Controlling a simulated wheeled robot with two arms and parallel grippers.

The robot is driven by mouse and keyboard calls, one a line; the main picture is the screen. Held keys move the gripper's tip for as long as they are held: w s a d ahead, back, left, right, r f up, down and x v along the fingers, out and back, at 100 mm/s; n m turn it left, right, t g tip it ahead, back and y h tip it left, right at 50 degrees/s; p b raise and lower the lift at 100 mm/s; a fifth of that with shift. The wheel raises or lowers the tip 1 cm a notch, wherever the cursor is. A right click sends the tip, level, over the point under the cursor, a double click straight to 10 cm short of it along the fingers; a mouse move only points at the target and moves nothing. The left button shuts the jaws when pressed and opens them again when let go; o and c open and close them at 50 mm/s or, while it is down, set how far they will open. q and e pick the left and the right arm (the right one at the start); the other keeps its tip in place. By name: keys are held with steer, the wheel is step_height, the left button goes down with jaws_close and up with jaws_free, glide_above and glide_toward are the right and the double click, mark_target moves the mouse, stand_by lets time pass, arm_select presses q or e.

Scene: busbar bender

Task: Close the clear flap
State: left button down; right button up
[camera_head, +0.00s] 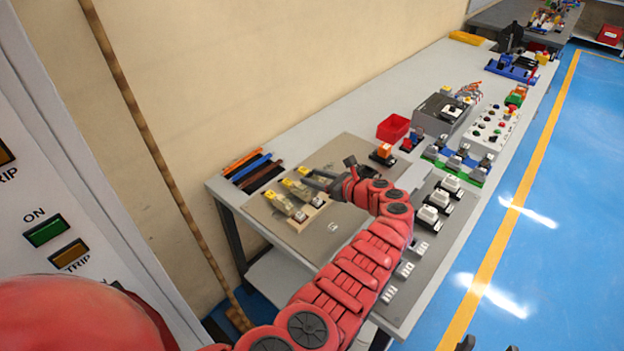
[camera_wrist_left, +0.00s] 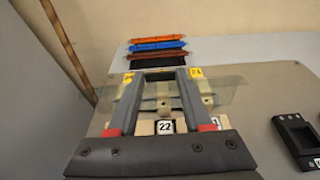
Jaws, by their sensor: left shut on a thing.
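The clear flap (camera_wrist_left: 222,95) is a thin see-through sheet in the left wrist view, lying across the base of a small fixture. In the head view my left gripper (camera_head: 309,178) is at the row of yellow-tipped fixtures (camera_head: 279,202) on the beige panel. The flap is hard to make out there. Dark tips at the bottom right of the head view may be my right gripper.
Orange, blue and dark bars (camera_head: 250,168) lie at the table's left end. A red bin (camera_head: 393,128), grey switch blocks (camera_head: 428,214) and a white button box (camera_head: 491,125) stand farther right. A black square frame (camera_wrist_left: 298,135) is right of the fixture.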

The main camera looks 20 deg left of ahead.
arm_select(q)
steer(key=shift+s+d+f, duration=0.2)
steer(key=shift+d+f, duration=0.15)
steer(key=shift+d, duration=0.15)
steer(key=c, duration=0.6)
jaws_free()
steer(key=shift+o, duration=1.4)
steer(key=shift+s+d+r, duration=0.1)
steer(key=shift+d+r, duration=0.05)
steer(key=v, duration=1.7)
steer(key=shift+r, duration=0.25)
